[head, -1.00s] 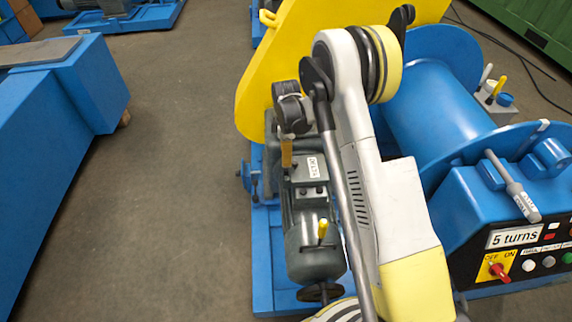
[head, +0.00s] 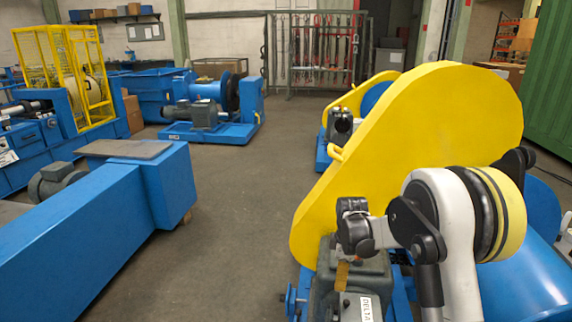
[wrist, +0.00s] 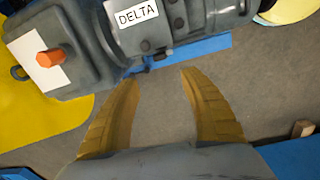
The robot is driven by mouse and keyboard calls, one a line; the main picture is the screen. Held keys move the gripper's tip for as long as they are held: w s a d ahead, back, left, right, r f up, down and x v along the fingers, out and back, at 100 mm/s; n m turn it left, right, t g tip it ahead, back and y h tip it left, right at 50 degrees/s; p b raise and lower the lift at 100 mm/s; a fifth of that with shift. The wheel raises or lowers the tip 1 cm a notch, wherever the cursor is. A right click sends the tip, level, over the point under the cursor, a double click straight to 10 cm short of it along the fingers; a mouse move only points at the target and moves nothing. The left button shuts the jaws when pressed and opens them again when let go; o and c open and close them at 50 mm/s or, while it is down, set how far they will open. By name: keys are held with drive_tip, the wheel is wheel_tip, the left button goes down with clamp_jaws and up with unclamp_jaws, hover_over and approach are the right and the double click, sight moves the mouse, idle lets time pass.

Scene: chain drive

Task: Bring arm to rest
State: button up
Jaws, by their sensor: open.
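My arm is folded at the right of the head view, in front of the yellow chain guard (head: 430,130). In the wrist view my gripper (wrist: 160,80) is open, its two tan fingers apart with only grey floor between them. The grey motor and gearbox unit with the DELTA label (wrist: 137,17) lies just past the fingertips, apart from them.
A long blue machine bed (head: 100,225) stands at the left, with open floor (head: 225,230) between it and the drive. Further back are a yellow cage (head: 80,80), another blue winch (head: 215,105) and a rack (head: 315,50). A green container (head: 550,90) stands at the right.

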drive_tip(key=s+r+m+t, duration=0.1)
drive_tip(key=s+r+m, duration=0.2)
drive_tip(key=s+r, duration=0.45)
drive_tip(key=s+r+m+t, duration=0.2)
drive_tip(key=s+r+m, duration=0.15)
drive_tip(key=r, duration=0.65)
drive_tip(key=s+r+m+t, duration=0.1)
drive_tip(key=s+m, duration=0.3)
drive_tip(key=s, duration=0.5)
drive_tip(key=s+r+m+t, duration=0.1)
drive_tip(key=s+m, duration=0.3)
drive_tip(key=s, duration=0.5)
drive_tip(key=shift+s+a+r+t, duration=0.2)
drive_tip(key=shift+a+r+t, duration=0.2)
drive_tip(key=shift+t, duration=0.4)
